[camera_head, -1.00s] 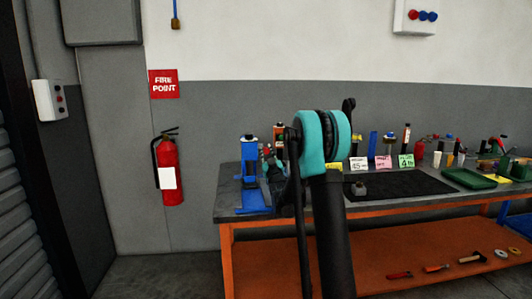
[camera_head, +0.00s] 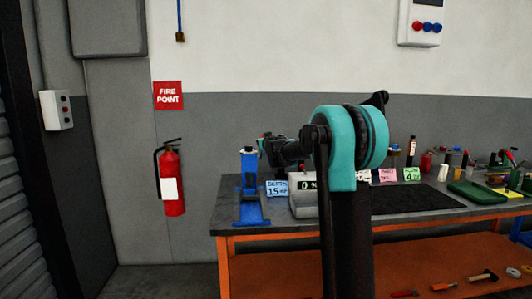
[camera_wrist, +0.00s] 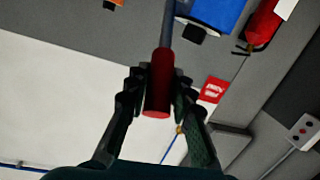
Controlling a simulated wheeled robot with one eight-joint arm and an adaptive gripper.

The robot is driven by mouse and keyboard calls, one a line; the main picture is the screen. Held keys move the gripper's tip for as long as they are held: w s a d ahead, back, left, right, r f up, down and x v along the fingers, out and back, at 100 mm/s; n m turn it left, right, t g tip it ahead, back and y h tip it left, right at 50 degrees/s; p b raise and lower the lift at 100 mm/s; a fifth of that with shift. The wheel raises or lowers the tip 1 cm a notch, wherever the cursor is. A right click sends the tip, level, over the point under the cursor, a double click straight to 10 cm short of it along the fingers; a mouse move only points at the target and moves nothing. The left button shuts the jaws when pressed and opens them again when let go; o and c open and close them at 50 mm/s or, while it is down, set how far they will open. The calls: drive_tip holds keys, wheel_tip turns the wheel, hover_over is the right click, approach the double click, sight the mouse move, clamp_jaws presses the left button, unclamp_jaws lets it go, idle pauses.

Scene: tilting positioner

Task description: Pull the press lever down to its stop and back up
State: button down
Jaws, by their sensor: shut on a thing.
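The blue press (camera_head: 250,190) stands at the left end of the workbench, with an upright column and a flat blue base. Its lever shows in the wrist view as a grey rod with a red grip (camera_wrist: 159,82). My gripper (camera_wrist: 160,90) has its two dark fingers on either side of the red grip and is shut on it. In the head view my gripper (camera_head: 268,148) is level with the top of the press column, just to its right. There the lever is hidden or too small to make out. Part of the blue press body (camera_wrist: 215,12) shows at the wrist view's top edge.
The workbench (camera_head: 228,222) also holds a blue card (camera_head: 277,188), a grey box with a display (camera_head: 302,203), a dark mat (camera_head: 410,199) and a green tray (camera_head: 475,194). A fire extinguisher (camera_head: 171,182) hangs on the wall to the left.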

drive_tip(key=w+r+g, duration=0.4)
drive_tip(key=w, duration=0.1)
drive_tip(key=shift+w+r, duration=0.3)
drive_tip(key=shift+r, duration=0.1)
drive_tip(key=shift+w+r+m+g, duration=0.15)
drive_tip(key=shift+w+r+g, duration=0.35)
drive_tip(key=shift+w, duration=0.4)
drive_tip(key=shift+w+r+m+g, duration=0.15)
drive_tip(key=shift+w+r+g, duration=0.1)
drive_tip(key=shift+w+g, duration=0.55)
drive_tip(key=shift+w, duration=0.1)
drive_tip(key=c, duration=1.5)
unclamp_jaws()
drive_tip(key=shift+w, duration=0.1)
drive_tip(key=shift+c, duration=0.2)
drive_tip(key=shift+o, duration=1.2)
drive_tip(key=v, duration=1.2)
drive_tip(key=shift+a, duration=0.2)
